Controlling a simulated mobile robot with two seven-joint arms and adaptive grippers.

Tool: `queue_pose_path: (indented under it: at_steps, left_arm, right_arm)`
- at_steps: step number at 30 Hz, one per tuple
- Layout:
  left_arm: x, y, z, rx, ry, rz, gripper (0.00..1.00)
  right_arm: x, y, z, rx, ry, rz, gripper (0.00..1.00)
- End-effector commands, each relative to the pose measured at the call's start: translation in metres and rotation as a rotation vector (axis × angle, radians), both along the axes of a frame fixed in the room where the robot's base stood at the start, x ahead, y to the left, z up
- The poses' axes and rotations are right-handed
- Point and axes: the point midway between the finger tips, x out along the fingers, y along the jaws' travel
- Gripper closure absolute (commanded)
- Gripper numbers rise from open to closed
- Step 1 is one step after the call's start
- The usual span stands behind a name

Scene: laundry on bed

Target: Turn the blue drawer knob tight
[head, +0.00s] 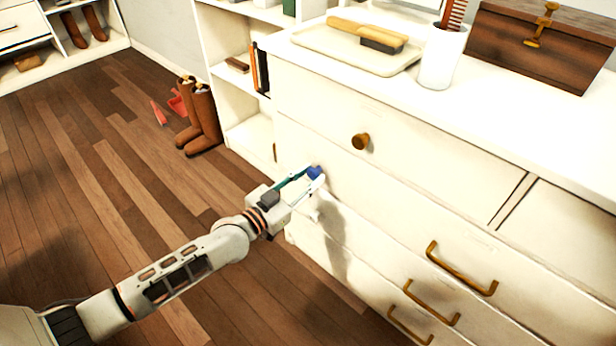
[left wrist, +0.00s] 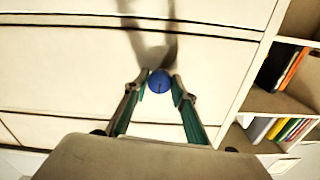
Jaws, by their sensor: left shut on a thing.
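The blue drawer knob (head: 314,172) sits on the front of a white dresser, on a drawer below the one with the brass knob. My left gripper (head: 308,180) reaches it from the left, with its fingertips at the knob. In the left wrist view the round blue knob (left wrist: 159,81) lies between the two fingertips, and my left gripper (left wrist: 160,86) is shut on it. The knob's base against the drawer is hidden. I cannot tell how tight the knob is. My right gripper is not in view.
A brass knob (head: 361,141) and several brass handles (head: 462,270) stick out from the dresser front. A tray (head: 326,52), a white cup (head: 442,56) and a wooden box (head: 541,43) stand on top. Brown boots (head: 204,120) stand on the floor by the shelf.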

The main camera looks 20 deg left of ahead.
Motion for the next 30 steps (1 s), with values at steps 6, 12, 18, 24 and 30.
queue_pose_path:
  at_steps: [6, 12, 18, 24, 30]
  left_arm:
    - [0.000, 0.000, 0.000, 0.001, -0.001, 0.001, 0.62]
    - [0.000, 0.000, 0.000, 0.000, -0.001, 0.000, 0.58]
    - [-0.002, 0.001, -0.001, -0.001, 0.000, 0.000, 0.58]
    - [-0.023, 0.008, -0.002, 0.001, 0.002, 0.000, 0.58]
    - [-0.061, 0.022, -0.002, 0.000, 0.003, -0.001, 0.58]
  right_arm:
    - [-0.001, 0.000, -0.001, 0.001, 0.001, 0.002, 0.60]
    - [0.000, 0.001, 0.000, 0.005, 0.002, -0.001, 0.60]
    - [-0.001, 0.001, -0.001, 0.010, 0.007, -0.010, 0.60]
    - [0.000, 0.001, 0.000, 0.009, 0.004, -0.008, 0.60]
    - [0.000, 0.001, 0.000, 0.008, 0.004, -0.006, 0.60]
